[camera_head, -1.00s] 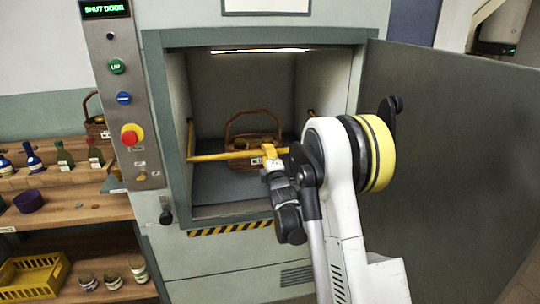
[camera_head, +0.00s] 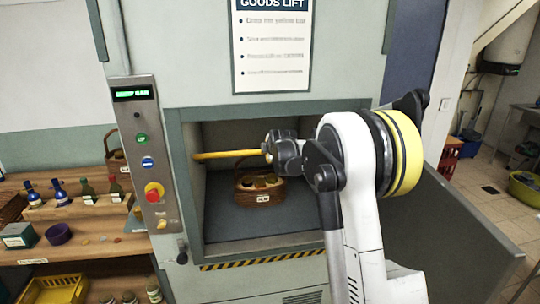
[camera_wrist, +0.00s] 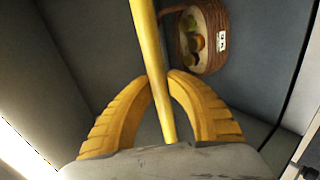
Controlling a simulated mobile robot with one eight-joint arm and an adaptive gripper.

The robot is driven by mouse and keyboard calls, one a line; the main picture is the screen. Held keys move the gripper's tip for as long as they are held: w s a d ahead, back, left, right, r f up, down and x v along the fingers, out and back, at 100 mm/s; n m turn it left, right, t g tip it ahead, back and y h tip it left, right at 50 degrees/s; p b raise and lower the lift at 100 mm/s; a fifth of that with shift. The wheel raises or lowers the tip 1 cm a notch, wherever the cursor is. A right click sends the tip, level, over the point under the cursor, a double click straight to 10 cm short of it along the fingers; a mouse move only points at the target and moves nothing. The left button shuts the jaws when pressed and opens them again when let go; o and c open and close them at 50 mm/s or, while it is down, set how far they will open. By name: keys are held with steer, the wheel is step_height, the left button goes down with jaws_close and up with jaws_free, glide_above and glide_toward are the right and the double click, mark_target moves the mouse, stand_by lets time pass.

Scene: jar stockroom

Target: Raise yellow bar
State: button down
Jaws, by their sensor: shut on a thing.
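The yellow bar (camera_head: 225,154) runs across the upper part of the goods lift opening, above and in front of a wicker basket (camera_head: 258,191) inside. My gripper (camera_head: 270,152) is at the bar's right visible part. In the wrist view the two yellow fingers (camera_wrist: 161,82) close around the bar (camera_wrist: 150,45) from both sides. The bar's right end is hidden behind my arm. The basket also shows in the wrist view (camera_wrist: 188,58), apart from the fingers, with round items and a white label.
The lift door (camera_head: 440,240) stands open at right. A control panel (camera_head: 150,165) with a lit display, buttons and a red knob is left of the opening. Shelves (camera_head: 90,240) with bottles and a yellow crate (camera_head: 55,290) are at far left.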

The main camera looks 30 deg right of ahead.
steer(key=shift+w+d+r+p, duration=0.1)
steer(key=shift+w+r+p, duration=0.1)
steer(key=shift+w+r, duration=0.25)
steer(key=shift+w+d+r+p, duration=0.1)
steer(key=shift+w+r+p, duration=0.1)
steer(key=shift+r, duration=0.3)
steer(key=c, duration=1.3)
jaws_free()
steer(key=shift+s, duration=0.1)
steer(key=v, duration=1.2)
